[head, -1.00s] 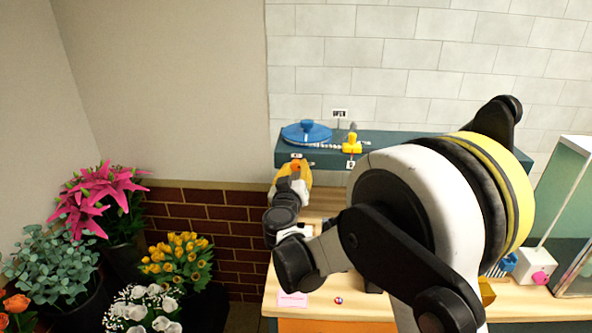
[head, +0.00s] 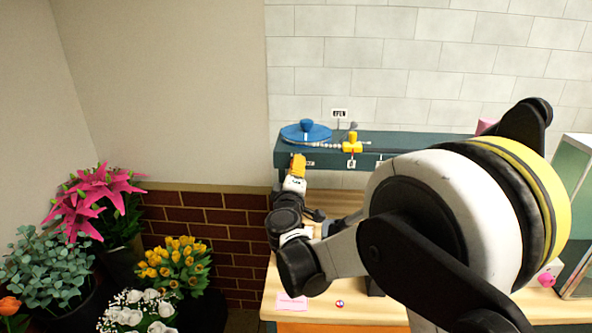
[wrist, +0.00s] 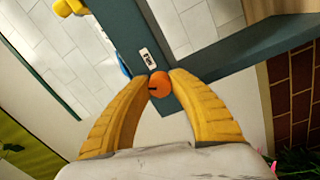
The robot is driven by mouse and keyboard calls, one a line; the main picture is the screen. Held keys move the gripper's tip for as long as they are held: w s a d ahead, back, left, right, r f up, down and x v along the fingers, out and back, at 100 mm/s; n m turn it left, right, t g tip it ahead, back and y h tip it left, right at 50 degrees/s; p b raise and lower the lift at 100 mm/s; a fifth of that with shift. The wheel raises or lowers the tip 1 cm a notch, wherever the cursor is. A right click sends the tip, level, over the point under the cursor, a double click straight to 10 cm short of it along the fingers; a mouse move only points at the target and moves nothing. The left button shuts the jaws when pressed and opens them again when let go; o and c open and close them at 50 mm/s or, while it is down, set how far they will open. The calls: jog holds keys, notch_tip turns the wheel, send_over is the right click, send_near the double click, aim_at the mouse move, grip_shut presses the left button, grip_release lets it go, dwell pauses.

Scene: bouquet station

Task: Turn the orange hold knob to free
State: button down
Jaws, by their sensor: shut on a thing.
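The orange hold knob (wrist: 160,85) is a small round disc with a dark mark on its face. It sits at the end of the dark teal rail (wrist: 136,35), just below a small white label (wrist: 148,59) whose word I cannot read surely. The yellow fingers of my gripper (wrist: 159,79) are shut on the knob, one on each side. In the head view my gripper (head: 298,162) is at the rail's left end, and its fingers hide the knob.
A blue disc (head: 306,132) and a yellow clamp-like piece (head: 352,144) sit along the rail. The wooden bench (head: 330,302) lies below, with a pink card (head: 292,301). Flower buckets stand at left, with yellow tulips (head: 178,258) nearest the bench.

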jog(key=n, duration=0.5)
jog(key=shift+y+b, duration=0.3)
jog(key=shift+b, duration=0.05)
jog(key=shift+n, duration=0.4)
jog(key=c, duration=1.1)
grip_release()
jog(key=shift+d, duration=0.1)
jog(key=s, duration=1.2)
jog(key=shift+a+f, duration=0.25)
jog(key=shift+f, duration=0.1)
